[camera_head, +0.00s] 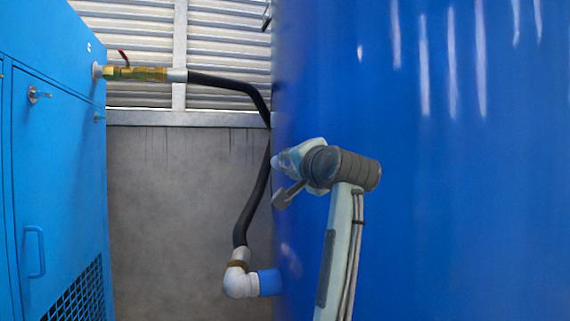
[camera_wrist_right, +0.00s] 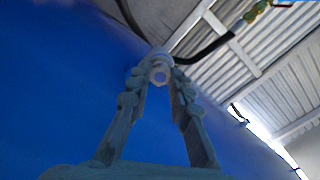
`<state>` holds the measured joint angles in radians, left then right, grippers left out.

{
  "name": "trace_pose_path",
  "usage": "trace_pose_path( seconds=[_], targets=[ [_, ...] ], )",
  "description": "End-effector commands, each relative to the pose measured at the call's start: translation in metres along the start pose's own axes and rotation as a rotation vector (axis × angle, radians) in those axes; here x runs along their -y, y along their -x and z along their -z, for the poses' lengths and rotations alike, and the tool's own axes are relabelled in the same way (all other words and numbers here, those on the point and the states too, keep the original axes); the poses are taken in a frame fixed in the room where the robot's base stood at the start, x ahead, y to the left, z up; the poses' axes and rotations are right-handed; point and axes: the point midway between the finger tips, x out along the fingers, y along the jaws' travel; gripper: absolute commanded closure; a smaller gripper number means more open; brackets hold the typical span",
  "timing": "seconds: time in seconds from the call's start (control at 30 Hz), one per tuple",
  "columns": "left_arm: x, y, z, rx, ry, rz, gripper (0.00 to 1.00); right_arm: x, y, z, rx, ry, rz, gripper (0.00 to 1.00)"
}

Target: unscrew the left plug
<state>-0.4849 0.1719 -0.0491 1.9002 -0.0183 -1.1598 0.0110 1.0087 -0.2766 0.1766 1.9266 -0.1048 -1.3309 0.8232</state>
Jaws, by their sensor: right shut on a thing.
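A pale round plug (camera_wrist_right: 159,74) with a hexagonal face sits between the fingertips of my right gripper (camera_wrist_right: 158,82) in the right wrist view. Both fingers close on it from either side. It appears to be at the side of the blue tank (camera_head: 440,150), but its seating is not clear. In the head view my right gripper (camera_head: 279,178) is at the tank's left edge, and the plug is hidden there. My left gripper is in neither view.
A black hose (camera_head: 250,200) runs from a brass valve (camera_head: 136,73) on the blue cabinet (camera_head: 55,170) to a white elbow (camera_head: 239,279) with a blue pipe stub (camera_head: 268,282) at the tank. A concrete wall (camera_head: 180,200) stands behind the gap.

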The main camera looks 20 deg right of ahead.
Motion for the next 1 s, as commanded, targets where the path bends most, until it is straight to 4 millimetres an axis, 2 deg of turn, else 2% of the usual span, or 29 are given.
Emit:
trace_pose_path(
  seconds=[0.27, 0.37, 0.47, 0.53, 1.0],
  targets=[
    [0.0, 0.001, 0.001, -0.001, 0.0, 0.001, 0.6, -0.002, 0.001, 0.003, -0.005, 0.752, -0.008, 1.0],
    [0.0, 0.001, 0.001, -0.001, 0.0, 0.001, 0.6, -0.003, 0.002, 0.004, -0.005, 1.109, -0.01, 1.0],
    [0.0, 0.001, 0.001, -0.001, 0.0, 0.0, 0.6, -0.003, 0.002, 0.005, -0.003, 1.557, -0.014, 1.0],
    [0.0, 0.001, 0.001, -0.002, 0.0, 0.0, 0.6, -0.001, 0.002, -0.002, 0.004, 1.492, 0.002, 1.0],
    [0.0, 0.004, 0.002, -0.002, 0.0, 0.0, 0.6, 0.0, 0.02, 0.0, 0.0, 1.485, 0.001, 1.0]
  ],
)
